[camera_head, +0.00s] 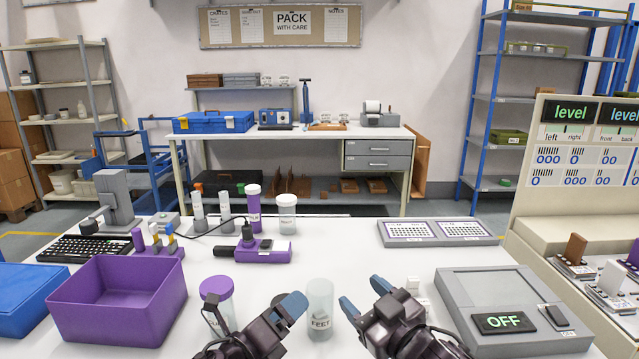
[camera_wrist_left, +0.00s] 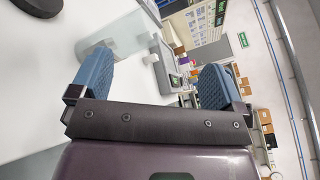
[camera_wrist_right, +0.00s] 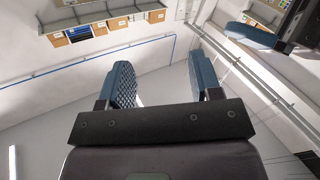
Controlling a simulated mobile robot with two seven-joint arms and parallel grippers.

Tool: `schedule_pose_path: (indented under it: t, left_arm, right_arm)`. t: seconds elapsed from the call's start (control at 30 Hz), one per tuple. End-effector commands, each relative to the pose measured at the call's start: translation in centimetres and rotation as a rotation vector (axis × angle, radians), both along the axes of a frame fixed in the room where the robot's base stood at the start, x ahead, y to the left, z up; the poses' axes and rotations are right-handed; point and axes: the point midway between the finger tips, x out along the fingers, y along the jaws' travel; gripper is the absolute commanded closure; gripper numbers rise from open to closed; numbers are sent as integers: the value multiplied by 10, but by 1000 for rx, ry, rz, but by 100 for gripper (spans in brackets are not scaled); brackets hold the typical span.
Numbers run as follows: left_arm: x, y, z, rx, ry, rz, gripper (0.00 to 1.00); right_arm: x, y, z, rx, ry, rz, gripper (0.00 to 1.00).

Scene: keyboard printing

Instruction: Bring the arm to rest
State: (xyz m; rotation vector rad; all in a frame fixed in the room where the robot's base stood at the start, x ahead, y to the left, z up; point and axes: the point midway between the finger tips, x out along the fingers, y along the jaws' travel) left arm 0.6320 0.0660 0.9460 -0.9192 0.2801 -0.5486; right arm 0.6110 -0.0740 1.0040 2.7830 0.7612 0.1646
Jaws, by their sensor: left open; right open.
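My left gripper (camera_head: 290,306) is in the head view at the bottom, left of the clear jar labelled FEET (camera_head: 320,300). Its blue fingers stand apart with nothing between them in the left wrist view (camera_wrist_left: 155,85). My right gripper (camera_head: 364,297) is just right of the FEET jar in the head view. Its fingers are also apart and empty in the right wrist view (camera_wrist_right: 165,85), which faces the wall and ceiling. Both grippers are above the front of the white table (camera_head: 390,270).
A purple bin (camera_head: 120,300) and a purple-lidded jar (camera_head: 217,305) stand to the left. A grey device with an OFF display (camera_head: 505,322) lies to the right. A keyboard (camera_head: 85,249) and purple tool (camera_head: 262,252) are farther back.

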Motion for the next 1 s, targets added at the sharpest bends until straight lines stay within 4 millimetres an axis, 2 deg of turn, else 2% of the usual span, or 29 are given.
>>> schedule_pose_path:
  t: [0.17,0.3,0.47,0.6,0.77,1.0]
  left_arm:
    - [-13,12,-5,-469,322,46,6]
    - [-32,33,-25,-860,578,120,6]
    - [-59,63,-54,-1214,779,226,6]
    - [-88,92,-83,-1466,893,335,6]
    - [-130,127,-117,-1680,959,477,6]
    - [-209,178,-169,-1854,967,726,6]
  right_arm:
    - [-7,-22,-22,-39,3,-51,42]
    - [-23,-48,-56,-55,50,-114,42]
    - [-49,-79,-97,-61,128,-189,42]
    - [-78,-107,-134,-59,211,-259,42]
    - [-119,-136,-176,-43,320,-341,42]
    - [-197,-176,-232,-12,503,-472,42]
